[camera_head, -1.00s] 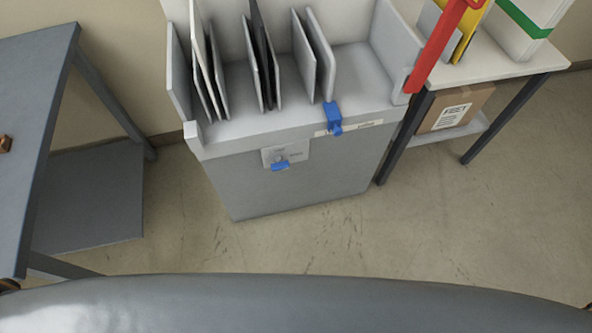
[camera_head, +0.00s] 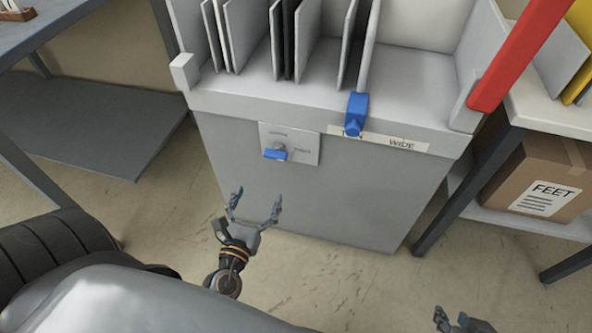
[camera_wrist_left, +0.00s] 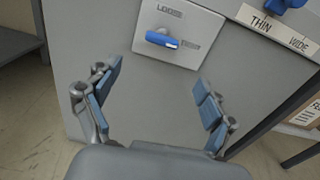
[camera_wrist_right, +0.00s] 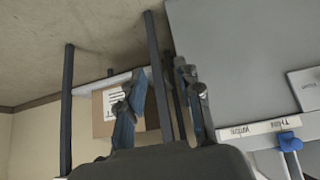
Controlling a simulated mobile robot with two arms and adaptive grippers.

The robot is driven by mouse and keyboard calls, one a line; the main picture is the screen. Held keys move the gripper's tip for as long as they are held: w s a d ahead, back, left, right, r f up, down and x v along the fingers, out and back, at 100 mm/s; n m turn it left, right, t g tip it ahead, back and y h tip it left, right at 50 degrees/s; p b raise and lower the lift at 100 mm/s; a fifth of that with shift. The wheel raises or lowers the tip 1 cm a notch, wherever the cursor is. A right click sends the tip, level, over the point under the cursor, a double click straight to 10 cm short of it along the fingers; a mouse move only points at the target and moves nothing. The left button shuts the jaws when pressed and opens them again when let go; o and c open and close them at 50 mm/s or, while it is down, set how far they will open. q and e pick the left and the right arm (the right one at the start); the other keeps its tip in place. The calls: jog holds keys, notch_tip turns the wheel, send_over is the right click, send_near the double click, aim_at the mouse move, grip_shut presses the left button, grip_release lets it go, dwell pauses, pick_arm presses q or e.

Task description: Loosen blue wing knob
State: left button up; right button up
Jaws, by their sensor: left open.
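The blue wing knob (camera_head: 275,154) sits on a light square plate (camera_head: 305,150) on the front of the grey cabinet. In the left wrist view the knob (camera_wrist_left: 161,39) lies roughly level, and the plate (camera_wrist_left: 180,60) has printed words, one looking like "LOOSE". My left gripper (camera_head: 257,203) is open and empty, below and in front of the knob, apart from it. Its fingers frame the panel below the knob in the left wrist view. My right gripper (camera_head: 452,322) is at the bottom right edge, partly cut off. In the right wrist view its fingers (camera_wrist_right: 160,105) stand apart with nothing between.
A blue slider (camera_head: 356,112) sits on the cabinet's ledge by a THIN/WIDE label (camera_head: 400,144). Upright panels stand in slots above. A red bar (camera_head: 520,55) leans at right. A box marked FEET (camera_head: 545,180) is on the right table's shelf. A grey table (camera_head: 60,25) stands left.

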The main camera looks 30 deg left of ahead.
aim_at(274, 158)
pick_arm(q)
jog(key=x, duration=1.3)
jog(key=shift+w+r, duration=0.35)
jog(key=shift+w, duration=0.1)
pick_arm(e)
jog(key=shift+s+d, duration=0.2)
jog(key=shift+s, duration=0.35)
